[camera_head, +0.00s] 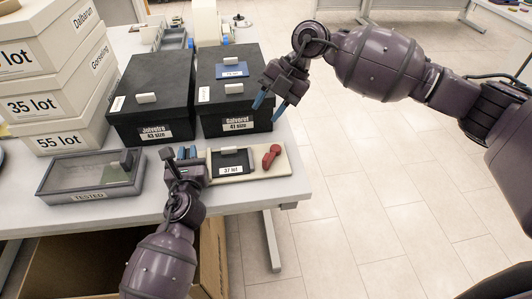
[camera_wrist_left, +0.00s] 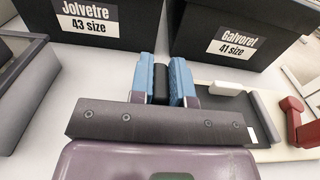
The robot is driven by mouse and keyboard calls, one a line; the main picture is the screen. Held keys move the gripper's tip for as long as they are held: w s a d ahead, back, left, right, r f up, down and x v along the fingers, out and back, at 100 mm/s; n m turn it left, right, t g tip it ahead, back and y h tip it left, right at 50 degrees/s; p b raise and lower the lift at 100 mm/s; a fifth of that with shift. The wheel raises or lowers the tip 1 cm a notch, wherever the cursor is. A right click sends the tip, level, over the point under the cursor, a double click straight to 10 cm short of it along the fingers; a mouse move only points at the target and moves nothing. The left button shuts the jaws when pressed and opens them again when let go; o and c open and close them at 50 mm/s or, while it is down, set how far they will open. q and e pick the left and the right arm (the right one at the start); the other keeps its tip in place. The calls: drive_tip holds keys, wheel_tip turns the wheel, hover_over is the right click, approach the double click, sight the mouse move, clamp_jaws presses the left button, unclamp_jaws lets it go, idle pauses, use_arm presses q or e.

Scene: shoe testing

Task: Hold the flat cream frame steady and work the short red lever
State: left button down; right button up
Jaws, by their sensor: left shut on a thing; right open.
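The flat cream frame (camera_head: 286,167) lies on the table near its right front edge, with a black plate labelled "37 lot" (camera_head: 232,163) set in it. The short red lever (camera_head: 271,155) sits at its right end; it also shows at the right edge of the left wrist view (camera_wrist_left: 292,112). My left gripper (camera_head: 187,153) is at the frame's left end. Its blue fingers are shut on a small black block (camera_wrist_left: 161,86); I cannot tell whether the block is joined to the frame. My right gripper (camera_head: 270,105) is open and empty, above and behind the lever.
Two black boxes, "Jolvetre 43 size" (camera_head: 152,97) and "Galvoret 41 size" (camera_head: 234,118), stand behind the frame. A grey "TESTED" tray (camera_head: 60,185) lies to the left. White lot boxes (camera_head: 62,95) are stacked at the far left. Open floor lies right of the table.

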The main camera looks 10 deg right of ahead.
sight(266, 157)
drive_tip(key=s+f+h, duration=0.1)
drive_tip(key=f, duration=0.3)
drive_tip(key=s+f+g+h, duration=0.1)
drive_tip(key=f, duration=0.4)
drive_tip(key=s+a+f+m+g+h, duration=0.1)
drive_tip(key=f+h, duration=0.1)
drive_tip(key=f, duration=0.3)
drive_tip(key=shift+a, duration=0.1)
drive_tip(key=shift+r, duration=0.1)
clamp_jaws()
